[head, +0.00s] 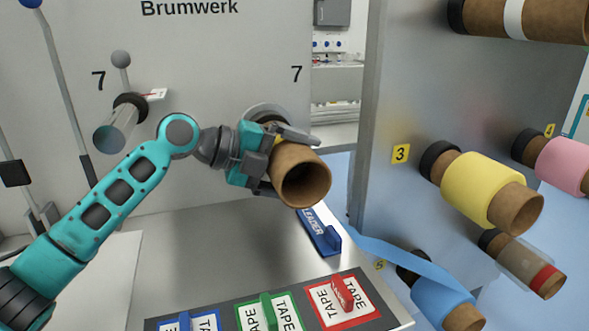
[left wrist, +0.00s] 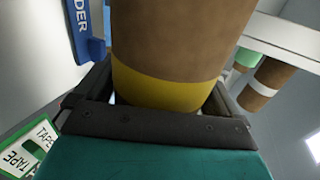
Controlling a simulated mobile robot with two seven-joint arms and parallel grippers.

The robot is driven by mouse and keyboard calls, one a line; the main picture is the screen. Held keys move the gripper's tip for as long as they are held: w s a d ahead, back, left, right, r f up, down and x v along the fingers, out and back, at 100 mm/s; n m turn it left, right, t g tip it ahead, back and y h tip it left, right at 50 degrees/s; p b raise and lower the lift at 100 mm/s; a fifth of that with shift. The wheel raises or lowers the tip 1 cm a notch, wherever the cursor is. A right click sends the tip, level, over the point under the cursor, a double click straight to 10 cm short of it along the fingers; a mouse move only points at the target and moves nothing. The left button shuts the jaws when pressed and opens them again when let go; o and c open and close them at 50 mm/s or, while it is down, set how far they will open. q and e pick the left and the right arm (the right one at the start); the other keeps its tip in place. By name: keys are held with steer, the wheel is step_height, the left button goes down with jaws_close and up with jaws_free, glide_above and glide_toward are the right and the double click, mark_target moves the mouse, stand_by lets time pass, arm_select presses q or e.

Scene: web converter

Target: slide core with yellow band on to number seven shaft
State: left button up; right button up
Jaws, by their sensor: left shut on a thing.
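The brown cardboard core (head: 303,180) is in my left gripper (head: 275,152), its open end turned toward the head camera. The left wrist view shows the core (left wrist: 180,40) with its yellow band (left wrist: 165,92) between the jaws. Two 7 labels are on the machine wall. Near the left 7, a bare pale shaft (head: 115,133) with a dark collar sticks out. Below the right 7, a round metal flange (head: 266,110) shows behind my gripper; any shaft there is hidden. I cannot tell whether the core is around it. My right gripper is out of view.
A grey panel to the right holds rolls on pegs, including a yellow roll (head: 480,185), a blue roll (head: 440,303) and a pink roll (head: 565,163). Below are a blue LEADER holder (head: 318,235) and a TAPE tray (head: 385,318). The metal deck under my arm is clear.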

arm_select(q)
steer(key=shift+w+a+b, duration=0.2)
steer(key=shift+w+b, duration=0.05)
steer(key=shift+w, duration=0.35)
steer(key=shift+w+a+b, duration=0.2)
steer(key=shift+w, duration=0.35)
steer(key=o, duration=0.7)
steer(key=shift+o, duration=0.2)
steer(key=shift+s, duration=0.1)
